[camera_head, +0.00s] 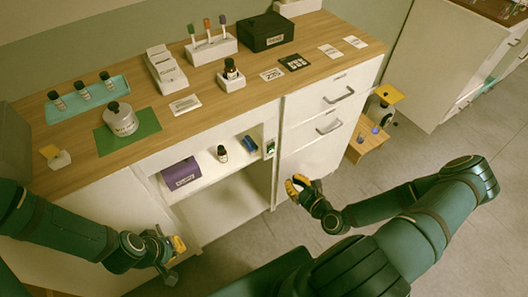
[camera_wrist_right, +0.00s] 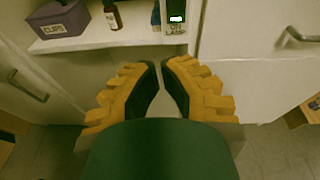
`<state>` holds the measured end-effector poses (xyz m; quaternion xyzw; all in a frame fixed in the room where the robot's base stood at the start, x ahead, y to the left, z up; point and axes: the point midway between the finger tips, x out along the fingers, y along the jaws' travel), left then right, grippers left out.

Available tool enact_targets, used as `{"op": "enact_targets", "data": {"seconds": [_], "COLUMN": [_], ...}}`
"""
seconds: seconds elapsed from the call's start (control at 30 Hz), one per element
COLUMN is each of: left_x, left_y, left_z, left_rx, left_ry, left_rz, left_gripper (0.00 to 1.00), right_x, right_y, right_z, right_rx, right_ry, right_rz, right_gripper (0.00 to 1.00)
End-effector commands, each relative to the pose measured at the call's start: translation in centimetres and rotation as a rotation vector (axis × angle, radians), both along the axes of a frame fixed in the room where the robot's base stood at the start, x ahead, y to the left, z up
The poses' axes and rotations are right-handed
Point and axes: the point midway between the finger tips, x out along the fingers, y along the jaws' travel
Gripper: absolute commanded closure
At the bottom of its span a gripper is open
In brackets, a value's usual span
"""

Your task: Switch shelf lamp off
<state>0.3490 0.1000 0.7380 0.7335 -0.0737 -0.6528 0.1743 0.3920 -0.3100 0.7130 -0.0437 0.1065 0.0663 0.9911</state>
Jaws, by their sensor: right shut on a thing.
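The shelf lamp switch (camera_head: 269,148) is a small box on the upright panel at the right end of the open shelf. In the right wrist view the switch (camera_wrist_right: 176,19) has a lit green and white face above a label with "LAMP". My right gripper (camera_head: 297,183) is below and to the right of the switch, apart from it. In the wrist view its yellow-backed fingertips (camera_wrist_right: 161,66) come together, with no object visible between them. My left gripper (camera_head: 172,256) is in front of the lower left cabinet; its jaw opening is unclear.
The shelf holds a purple box (camera_head: 181,173), a dark bottle (camera_head: 222,153) and a dark blue item (camera_head: 250,145). Drawers with handles (camera_head: 330,127) are right of the switch. Bottles and trays stand on the counter (camera_head: 205,98). The floor (camera_head: 430,150) at right is mostly clear.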

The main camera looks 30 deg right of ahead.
Motion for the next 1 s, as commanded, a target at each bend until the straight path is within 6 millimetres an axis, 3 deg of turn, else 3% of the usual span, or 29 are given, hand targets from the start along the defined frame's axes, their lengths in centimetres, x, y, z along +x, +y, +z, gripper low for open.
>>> {"op": "enact_targets", "data": {"seconds": [0.2,0.63,0.77,1.0], "left_x": [-0.1,0.0,0.0,0.1], "left_y": [0.0,0.0,0.0,0.0], "left_z": [-0.3,-0.3,-0.4,-0.9], "left_rx": [0.000,0.000,0.000,0.000], "left_ry": [0.002,0.001,0.001,-0.001], "left_rz": [-0.002,-0.001,-0.001,-0.001], "left_gripper": [1.00,1.00,1.00,1.00], "right_x": [-0.5,0.0,1.5,6.0], "right_y": [-1.4,-1.3,-1.1,-0.7], "right_z": [0.1,0.0,-0.2,-1.1], "right_rx": [0.076,0.077,0.077,0.076], "right_ry": [-0.036,-0.036,-0.037,-0.038], "right_rz": [-0.063,-0.062,-0.059,-0.058], "right_gripper": [1.00,1.00,1.00,1.00]}}
